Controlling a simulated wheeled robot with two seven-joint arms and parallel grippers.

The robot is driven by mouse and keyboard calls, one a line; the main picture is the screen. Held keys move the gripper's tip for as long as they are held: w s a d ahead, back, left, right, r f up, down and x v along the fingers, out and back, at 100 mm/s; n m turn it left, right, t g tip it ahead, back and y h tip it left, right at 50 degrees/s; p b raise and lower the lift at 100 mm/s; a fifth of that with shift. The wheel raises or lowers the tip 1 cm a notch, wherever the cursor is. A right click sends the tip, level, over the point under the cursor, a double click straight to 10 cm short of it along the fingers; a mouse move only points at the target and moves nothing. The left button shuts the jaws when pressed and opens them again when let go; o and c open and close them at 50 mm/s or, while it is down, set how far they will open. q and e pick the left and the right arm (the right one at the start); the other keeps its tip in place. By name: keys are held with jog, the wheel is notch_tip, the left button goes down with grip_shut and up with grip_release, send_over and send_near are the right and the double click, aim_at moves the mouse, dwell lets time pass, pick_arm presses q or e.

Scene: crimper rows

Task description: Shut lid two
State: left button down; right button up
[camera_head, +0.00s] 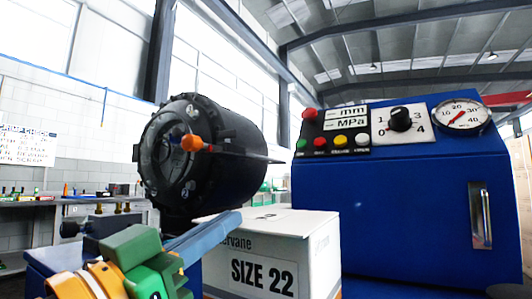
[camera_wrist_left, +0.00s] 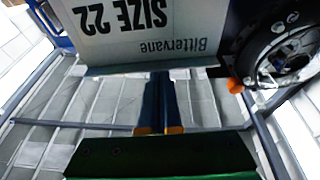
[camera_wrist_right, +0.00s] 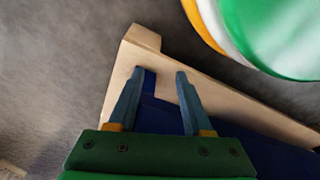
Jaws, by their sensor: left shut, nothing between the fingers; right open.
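A black crimper head (camera_head: 225,140) faces left in the head view, with an orange knob (camera_head: 191,143) before its face. A thin plate edge (camera_head: 245,154) runs right from the knob; it may be a clear lid standing out, but I cannot tell its hinge. In the left wrist view the orange knob (camera_wrist_left: 235,87) is beside a clear piece (camera_wrist_left: 268,95) on the head. My left gripper (camera_head: 236,216) is shut and empty, below the head and in front of the box; its fingers also show in the left wrist view (camera_wrist_left: 160,78). My right gripper (camera_wrist_right: 164,75) is open. No lid number is readable.
A white box marked SIZE 22 (camera_head: 312,255) stands below and right of the head. A blue machine cabinet (camera_head: 395,215) with buttons, a dial and a gauge (camera_head: 462,116) fills the right. A wooden beam (camera_wrist_right: 230,95) lies close under my right fingers, with a blue surface alongside.

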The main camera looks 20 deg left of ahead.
pick_arm(q)
jog(key=shift+w+d+f, duration=0.1)
jog(key=shift+w+f, duration=0.05)
jog(key=shift+f, duration=0.25)
